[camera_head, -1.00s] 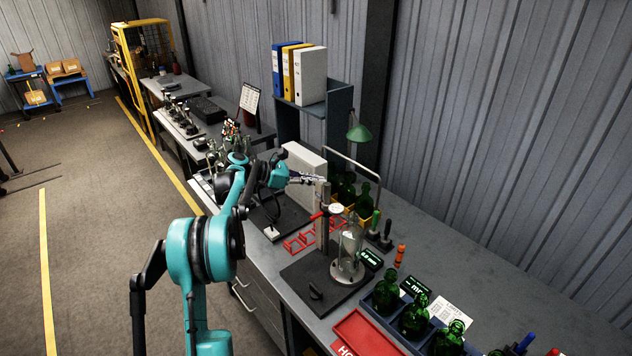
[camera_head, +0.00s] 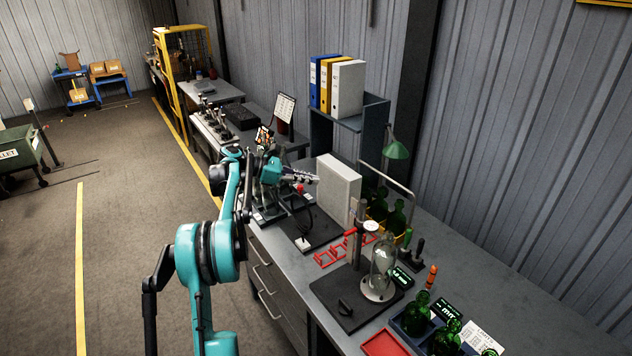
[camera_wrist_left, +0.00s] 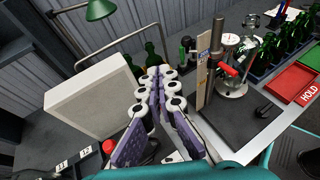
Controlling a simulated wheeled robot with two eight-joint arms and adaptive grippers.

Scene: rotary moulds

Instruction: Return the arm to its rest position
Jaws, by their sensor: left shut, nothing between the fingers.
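My left arm comes in from the lower left in the head view. Its left gripper (camera_head: 304,177) is raised over the workbench (camera_head: 470,290), left of the white box (camera_head: 338,189). The gripper also shows in the left wrist view (camera_wrist_left: 167,85), with its fingers close together and nothing between them. In that view the white box (camera_wrist_left: 95,100) is left of the fingers and the stand of the gauge (camera_wrist_left: 210,65) is to their right. My right gripper is in neither view.
The gauge stand holds a clear glass bottle (camera_head: 382,262) on the bench. A red rack (camera_head: 332,255), green bottles (camera_head: 416,312), a green lamp (camera_head: 396,150) and a red tray (camera_head: 384,343) are nearby.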

